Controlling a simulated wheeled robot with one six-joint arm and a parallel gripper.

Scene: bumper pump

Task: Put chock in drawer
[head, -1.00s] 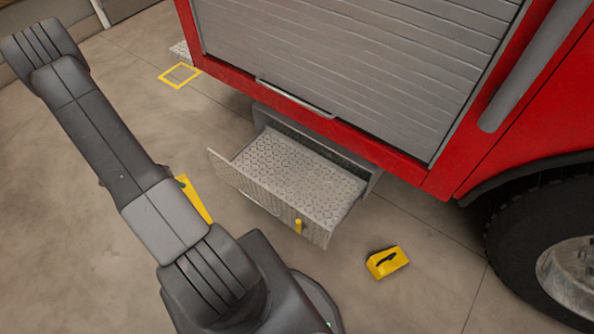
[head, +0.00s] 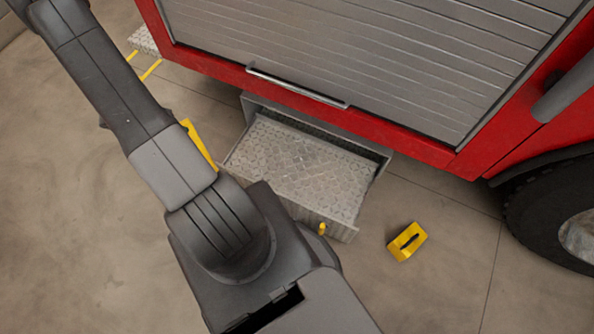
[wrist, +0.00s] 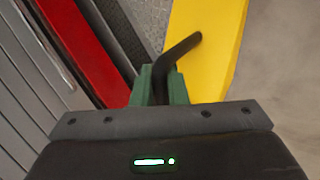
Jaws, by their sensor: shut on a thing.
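A yellow chock (wrist: 205,50) with a black handle (wrist: 180,52) fills the upper right of the wrist view. My gripper (wrist: 162,84), with green fingers, is shut on that handle. In the head view, part of this held chock (head: 200,144) shows from behind my arm, just left of the drawer; my gripper is hidden there. The drawer (head: 300,168), low under the red truck, is pulled out, with a tread-plate surface and a yellow latch (head: 322,229) on its front. My arm covers its front left part. A second yellow chock (head: 407,241) lies on the floor right of the drawer.
The red truck body (head: 410,145) with a grey roller shutter (head: 350,60) and a handle bar (head: 297,85) overhangs the drawer. A large tyre (head: 545,215) stands at the right. Concrete floor is clear at the left and lower right.

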